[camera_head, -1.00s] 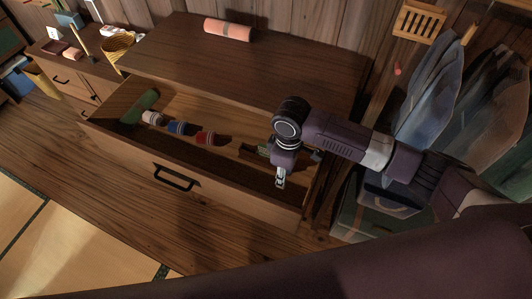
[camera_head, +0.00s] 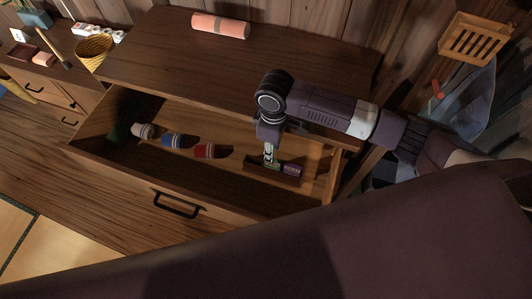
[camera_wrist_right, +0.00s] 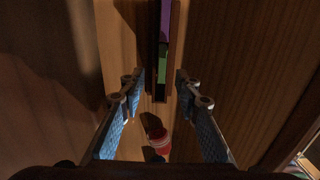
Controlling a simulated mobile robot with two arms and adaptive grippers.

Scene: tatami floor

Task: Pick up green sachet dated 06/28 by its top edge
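A narrow dark holder (camera_wrist_right: 160,97) lies in the open drawer. In the right wrist view it shows the edge of a green sachet (camera_wrist_right: 163,57) and, farther up, a purple one (camera_wrist_right: 166,18). In the head view the purple sachet (camera_head: 292,170) shows at the holder's right end. No date is legible. My right gripper (camera_head: 269,158) points down into the drawer over the holder's left part. In the wrist view its two blue-padded fingers (camera_wrist_right: 160,82) are apart, with the holder's near end between them and nothing gripped. My left gripper is not in view.
The drawer (camera_head: 120,162) holds red (camera_head: 207,151), blue (camera_head: 174,141) and white (camera_head: 143,130) rolls left of my gripper. A red roll (camera_wrist_right: 158,140) shows low in the wrist view. The drawer's side walls and front wall surround the holder. A pink roll (camera_head: 221,25) lies on the cabinet top.

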